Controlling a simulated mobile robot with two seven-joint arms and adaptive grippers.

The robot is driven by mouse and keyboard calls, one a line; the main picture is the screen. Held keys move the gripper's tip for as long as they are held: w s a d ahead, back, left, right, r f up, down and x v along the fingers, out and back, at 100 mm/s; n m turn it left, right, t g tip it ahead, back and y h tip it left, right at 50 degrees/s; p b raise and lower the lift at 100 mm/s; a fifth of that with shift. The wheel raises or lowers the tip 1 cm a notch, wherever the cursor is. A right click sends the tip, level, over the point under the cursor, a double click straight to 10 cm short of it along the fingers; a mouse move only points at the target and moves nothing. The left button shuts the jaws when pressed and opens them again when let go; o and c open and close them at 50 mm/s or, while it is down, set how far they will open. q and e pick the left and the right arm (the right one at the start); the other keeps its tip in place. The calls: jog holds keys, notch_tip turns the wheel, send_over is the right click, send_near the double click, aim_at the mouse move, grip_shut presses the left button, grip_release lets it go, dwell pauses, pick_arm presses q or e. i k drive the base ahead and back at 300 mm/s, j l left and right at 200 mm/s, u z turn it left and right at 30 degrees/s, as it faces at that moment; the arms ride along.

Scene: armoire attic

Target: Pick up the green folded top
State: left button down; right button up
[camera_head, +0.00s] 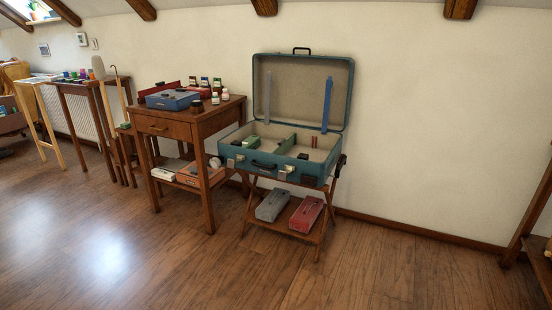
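An open teal suitcase (262,172) rests on a wooden folding stand, its lid (300,92) raised against the wall side. A small green item (250,142) lies in the left compartment of the suitcase; it is too small to tell whether it is a folded top. A green divider (287,143) splits the suitcase interior. No other green folded cloth can be made out. Neither of my grippers is in view.
A wooden side table (178,126) with a blue box (173,101) and several jars stands left of the suitcase. Grey (272,205) and red (306,214) boxes lie on the stand's lower shelf. More tables stand far left. The wooden floor (390,265) in front is clear.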

aim_at(253, 143)
jog(key=i+j+u, duration=0.2)
jog(key=i, duration=0.5)
jog(key=i+z, duration=0.25)
jog(key=i, duration=0.3)
jog(key=i+j+z, duration=0.1)
jog(key=i+z, duration=0.15)
jog(key=i, duration=0.3)
